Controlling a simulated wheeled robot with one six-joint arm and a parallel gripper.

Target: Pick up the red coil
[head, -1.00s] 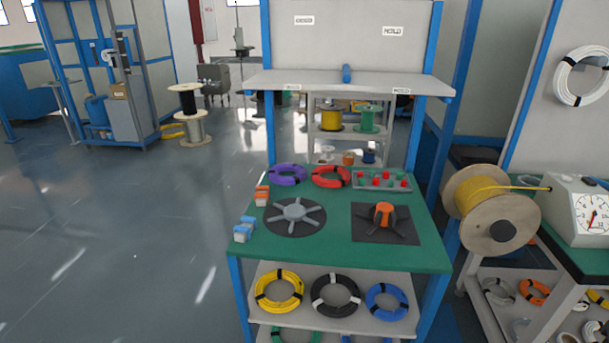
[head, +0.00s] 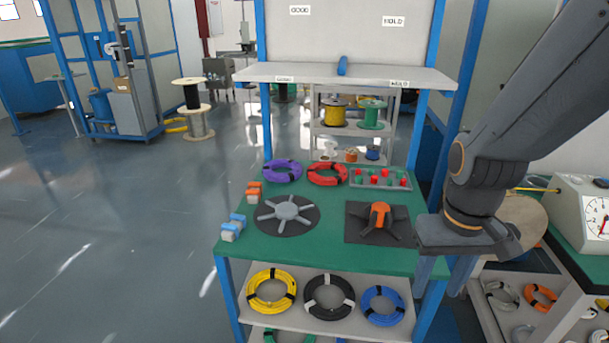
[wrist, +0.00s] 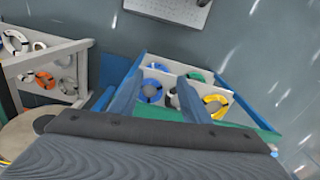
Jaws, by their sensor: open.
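The red coil (head: 327,174), wrapped with black bands, lies flat at the back of the green table top (head: 300,246) in the head view. It sits between a purple coil (head: 282,171) and a grey tray (head: 380,180). My gripper (head: 466,236) is open and empty, at the right of the table, apart from the red coil and to its right and nearer the camera. The wrist view shows the dark gripper body (wrist: 150,145) and coils on the lower shelf; the red coil is not visible there.
A grey spoked disc (head: 287,212) and an orange-centred holder (head: 380,215) stand on the table top. An overhead shelf (head: 343,74) spans above its back edge. Yellow, black and blue coils lie on the shelf below. A spool and gauge bench (head: 585,205) stand right.

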